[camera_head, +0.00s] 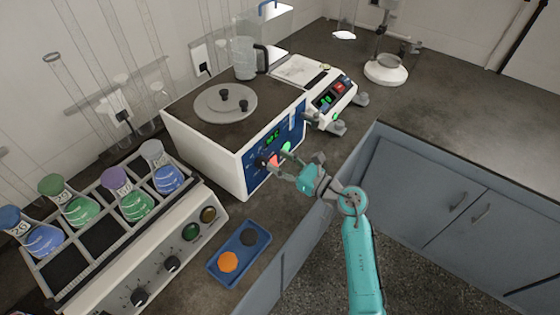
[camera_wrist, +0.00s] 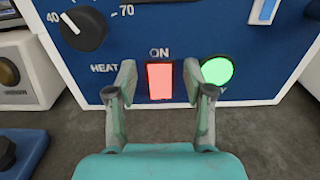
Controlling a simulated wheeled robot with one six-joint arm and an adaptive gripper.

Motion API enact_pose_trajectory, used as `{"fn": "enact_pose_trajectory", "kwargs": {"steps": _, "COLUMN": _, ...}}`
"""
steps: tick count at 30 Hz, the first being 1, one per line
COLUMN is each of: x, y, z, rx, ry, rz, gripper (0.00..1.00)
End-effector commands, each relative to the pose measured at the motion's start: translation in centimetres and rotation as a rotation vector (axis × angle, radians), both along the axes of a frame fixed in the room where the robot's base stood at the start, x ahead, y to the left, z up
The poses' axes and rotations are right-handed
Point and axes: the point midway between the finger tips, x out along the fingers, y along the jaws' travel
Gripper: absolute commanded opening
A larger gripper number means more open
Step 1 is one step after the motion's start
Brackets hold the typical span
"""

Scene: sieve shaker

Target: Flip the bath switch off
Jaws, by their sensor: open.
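The bath is a white box with a blue front panel (camera_wrist: 215,35) and a round lid on its dark top; in the head view the bath (camera_head: 215,155) stands at the middle. Its switch is a lit red rocker (camera_wrist: 160,81) labelled ON, next to the word HEAT; in the head view the red switch (camera_head: 274,160) is partly behind my fingers. My gripper (camera_wrist: 160,82) is open, with one finger on each side of the switch in the wrist view. I cannot tell whether a finger touches it. Nothing is held.
A green round light (camera_wrist: 217,70) glows right of the switch, and a black dial (camera_wrist: 84,28) is at upper left. A flask shaker (camera_head: 205,200) stands left, a blue tray (camera_head: 220,279) with two discs in front, and a balance (camera_head: 300,70) behind right. The right counter is mostly clear.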

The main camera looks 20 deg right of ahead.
Motion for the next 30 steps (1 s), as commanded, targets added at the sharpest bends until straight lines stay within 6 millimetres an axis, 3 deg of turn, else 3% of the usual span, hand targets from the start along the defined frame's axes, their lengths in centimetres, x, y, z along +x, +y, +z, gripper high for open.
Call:
{"fn": "enact_pose_trajectory", "kwargs": {"steps": 11, "x": 0.37, "y": 0.29, "z": 0.01, "rx": 0.000, "ry": 0.000, "rz": 0.000, "gripper": 0.50}}
{"fn": "enact_pose_trajectory", "kwargs": {"steps": 17, "x": 0.35, "y": 0.28, "z": 0.01, "rx": 0.000, "ry": 0.000, "rz": 0.000, "gripper": 0.00}}
{"fn": "enact_pose_trajectory", "kwargs": {"steps": 30, "x": 0.18, "y": 0.24, "z": -0.35, "rx": 0.062, "ry": -0.081, "rz": 0.004, "gripper": 0.00}}
